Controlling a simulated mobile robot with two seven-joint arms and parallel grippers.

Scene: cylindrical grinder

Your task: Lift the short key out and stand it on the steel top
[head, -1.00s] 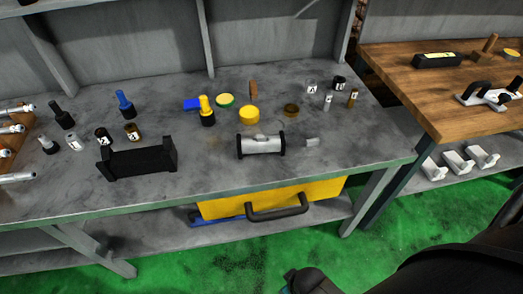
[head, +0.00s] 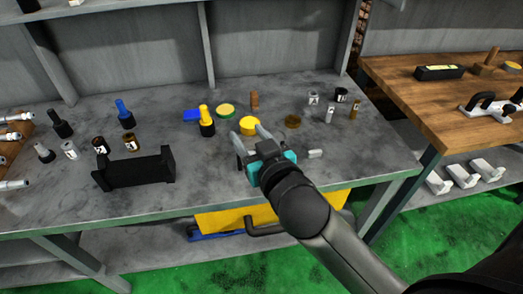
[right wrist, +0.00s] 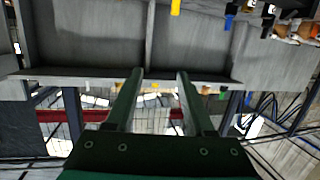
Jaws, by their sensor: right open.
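I cannot pick out the short key for certain in either view. The steel top (head: 215,173) is the grey, stained bench top in the head view. My right gripper (head: 249,133) reaches in from the lower right, open, with nothing seen between its fingers. It covers the spot where a silver cylinder with black ends stands in the earlier frame. A small light-grey piece (head: 314,154) lies just right of the gripper. In the right wrist view both fingers (right wrist: 160,75) stand apart. My left gripper is not in view.
A black cradle (head: 135,172) stands at the front left. A yellow round piece (head: 249,125) is close behind the gripper, and a yellow-topped bottle (head: 206,121) stands to its left. Jars and a brown block (head: 254,101) stand further back. A wooden table (head: 440,101) is at right.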

